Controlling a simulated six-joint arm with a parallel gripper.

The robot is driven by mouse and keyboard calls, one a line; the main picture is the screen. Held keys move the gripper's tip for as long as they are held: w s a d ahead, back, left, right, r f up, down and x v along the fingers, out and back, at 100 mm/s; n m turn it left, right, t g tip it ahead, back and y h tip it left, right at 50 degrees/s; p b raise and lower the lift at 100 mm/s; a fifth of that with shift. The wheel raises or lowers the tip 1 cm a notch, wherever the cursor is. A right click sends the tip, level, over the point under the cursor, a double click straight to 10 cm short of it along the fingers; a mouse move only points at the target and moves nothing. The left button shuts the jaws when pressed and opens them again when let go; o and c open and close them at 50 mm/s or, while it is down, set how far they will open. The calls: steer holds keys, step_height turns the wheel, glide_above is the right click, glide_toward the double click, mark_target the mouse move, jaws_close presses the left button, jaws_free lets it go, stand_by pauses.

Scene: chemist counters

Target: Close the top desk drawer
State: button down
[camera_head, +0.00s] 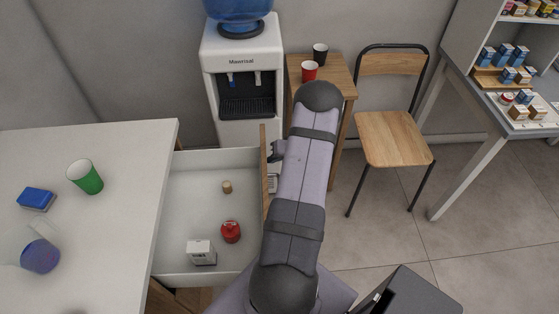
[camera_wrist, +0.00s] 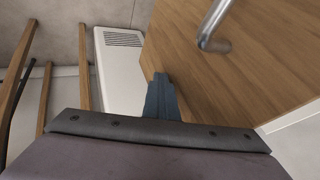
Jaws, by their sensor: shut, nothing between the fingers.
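The top desk drawer (camera_head: 184,218) is pulled out to the right from under the white desk (camera_head: 105,232) in the head view. Its wooden front shows edge-on in the head view and fills the right of the wrist view as a wood panel (camera_wrist: 226,82) with a metal handle (camera_wrist: 212,32). Inside lie a red container (camera_head: 231,231), a white box (camera_head: 201,252) and a small cork-like piece (camera_head: 227,187). My gripper (camera_head: 276,150) is at the outer side of the front, toward its far end. In the wrist view the shut fingers (camera_wrist: 161,98) are empty, beside the panel's edge; contact is unclear.
A water dispenser (camera_head: 243,66) stands behind the drawer. A small wooden table (camera_head: 335,76) with two cups and a chair (camera_head: 394,135) stand behind my arm. A green cup (camera_head: 85,177) and blue sponge-like block (camera_head: 36,198) are on the desk. Floor at right is partly clear.

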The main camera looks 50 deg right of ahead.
steer(key=w+a+b, duration=1.2)
steer(key=w+a, duration=0.9)
steer(key=shift+a, duration=0.15)
steer(key=shift+w+a+r, duration=0.1)
steer(key=shift+w+r, duration=0.05)
steer(key=s+d+r+b, duration=0.3)
steer(key=s+d+r, duration=0.1)
steer(key=s+r, duration=0.3)
steer(key=shift+s+r, duration=0.35)
steer(key=shift+s, duration=0.75)
